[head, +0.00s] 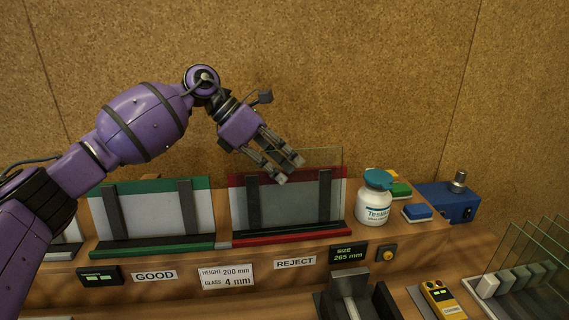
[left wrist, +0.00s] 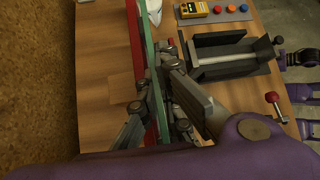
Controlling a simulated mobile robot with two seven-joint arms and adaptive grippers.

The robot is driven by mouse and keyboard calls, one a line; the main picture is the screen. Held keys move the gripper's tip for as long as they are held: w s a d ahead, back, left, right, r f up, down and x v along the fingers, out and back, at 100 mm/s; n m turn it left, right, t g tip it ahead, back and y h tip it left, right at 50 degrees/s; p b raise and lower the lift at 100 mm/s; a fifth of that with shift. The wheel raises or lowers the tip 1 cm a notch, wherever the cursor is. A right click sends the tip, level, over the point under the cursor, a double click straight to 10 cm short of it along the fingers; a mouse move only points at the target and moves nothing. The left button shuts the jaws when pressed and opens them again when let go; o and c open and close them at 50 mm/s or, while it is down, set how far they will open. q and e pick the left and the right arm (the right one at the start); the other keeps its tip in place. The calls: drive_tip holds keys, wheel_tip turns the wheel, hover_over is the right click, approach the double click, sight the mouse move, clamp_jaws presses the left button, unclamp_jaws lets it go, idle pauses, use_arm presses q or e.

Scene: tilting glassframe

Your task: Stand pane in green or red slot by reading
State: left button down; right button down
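A clear glass pane (head: 325,157) stands in the red slot rack (head: 238,183), its top edge showing above the red backing. The green slot rack (head: 150,186) to its left shows no pane that I can make out. My left gripper (head: 291,171) is at the top of the red rack, with its two fingers apart. In the left wrist view the fingers (left wrist: 152,92) lie on either side of the pane's green edge (left wrist: 152,62) and the red strip; I cannot tell whether they touch it. The size display (head: 349,253) reads 265 mm. My right gripper is not in view.
A white bottle with a teal cap (head: 374,200) stands right of the red rack, beside coloured blocks and a blue box (head: 449,202). A dark holder (head: 353,296) and a yellow meter (head: 442,300) are in front. More panes (head: 525,262) stand at the right.

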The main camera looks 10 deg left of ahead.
use_arm(q)
drive_tip(key=c, duration=1.9)
unclamp_jaws()
drive_tip(key=shift+o, duration=0.2)
drive_tip(key=shift+f, duration=0.25)
drive_tip(key=v, duration=1.2)
drive_tip(key=shift+r, duration=0.3)
drive_tip(key=shift+f, duration=0.1)
